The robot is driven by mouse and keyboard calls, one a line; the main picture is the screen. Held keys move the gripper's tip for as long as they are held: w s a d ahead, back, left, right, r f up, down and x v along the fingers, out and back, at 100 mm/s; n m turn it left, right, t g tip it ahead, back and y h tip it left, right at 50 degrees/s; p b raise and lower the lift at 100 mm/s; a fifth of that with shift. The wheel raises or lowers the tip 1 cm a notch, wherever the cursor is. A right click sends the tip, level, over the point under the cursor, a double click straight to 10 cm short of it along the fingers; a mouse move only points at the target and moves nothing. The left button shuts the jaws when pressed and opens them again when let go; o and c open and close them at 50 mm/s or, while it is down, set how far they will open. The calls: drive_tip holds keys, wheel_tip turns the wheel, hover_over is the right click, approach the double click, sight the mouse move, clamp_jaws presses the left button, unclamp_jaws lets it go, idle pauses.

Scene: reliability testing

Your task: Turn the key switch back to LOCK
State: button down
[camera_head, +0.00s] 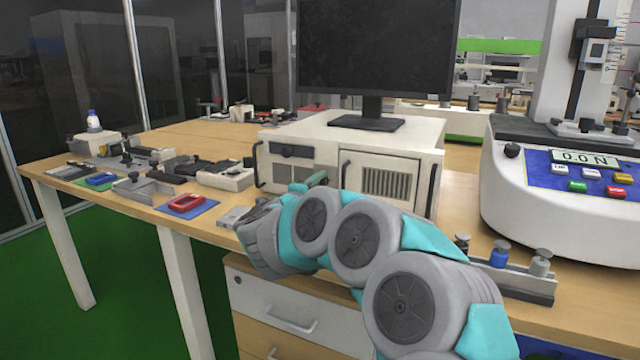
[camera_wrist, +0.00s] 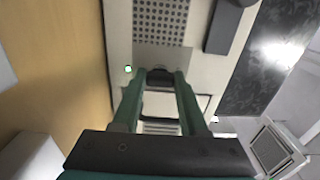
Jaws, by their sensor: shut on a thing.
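The key switch's dark key (camera_wrist: 160,76) shows between my fingertips in the wrist view, against the white front panel of the instrument box. My gripper (camera_wrist: 160,84) has its two green fingers on either side of the key and is shut on it. In the head view my gripper (camera_head: 316,180) is a small green piece at the front of the white instrument box (camera_head: 405,140), and my arm hides the switch there. I cannot read any LOCK marking or tell the key's angle.
A monitor (camera_head: 378,50) stands on the instrument box. A force tester (camera_head: 560,190) stands at the right, with small weights (camera_head: 500,254) in a rack before it. Red (camera_head: 187,203) and blue (camera_head: 101,179) parts lie at the left of the wooden bench.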

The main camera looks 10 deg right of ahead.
drive_tip(key=shift+c, duration=2.2)
unclamp_jaws()
drive_tip(key=shift+a, duration=0.15)
drive_tip(key=b+v, duration=0.1)
drive_tip(key=v, duration=0.6)
drive_tip(key=shift+s+a, duration=0.15)
drive_tip(key=shift+s, duration=0.15)
